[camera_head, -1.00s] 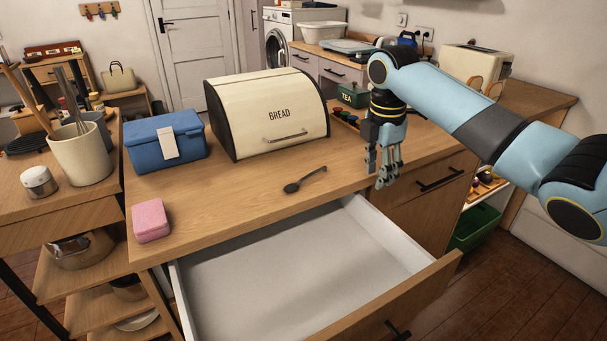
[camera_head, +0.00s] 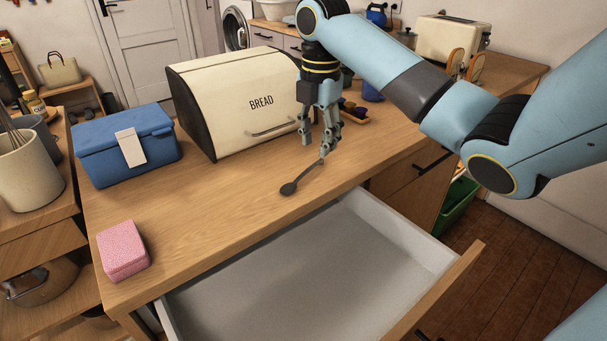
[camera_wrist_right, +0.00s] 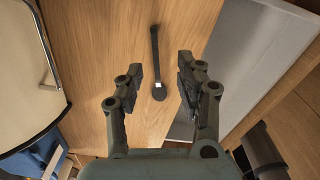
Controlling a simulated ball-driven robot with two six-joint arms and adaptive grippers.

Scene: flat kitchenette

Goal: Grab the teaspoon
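The dark teaspoon (camera_head: 301,180) lies on the wooden counter, just behind the open drawer. Its bowl points toward the lower left and its handle toward the upper right. My right gripper (camera_head: 326,151) points down by the handle end of the teaspoon. In the right wrist view the two fingers of the right gripper (camera_wrist_right: 170,88) are apart, and the teaspoon (camera_wrist_right: 157,62) shows in the gap between them, with its bowl near fingertip level. Nothing is held. Whether the fingers touch the counter cannot be told. My left gripper is not in view.
The cream bread bin (camera_head: 240,98) stands close behind the right gripper. A blue box (camera_head: 126,146) and a pink block (camera_head: 122,250) sit at the left of the counter. The open, empty drawer (camera_head: 310,275) juts out in front. The counter left of the teaspoon is clear.

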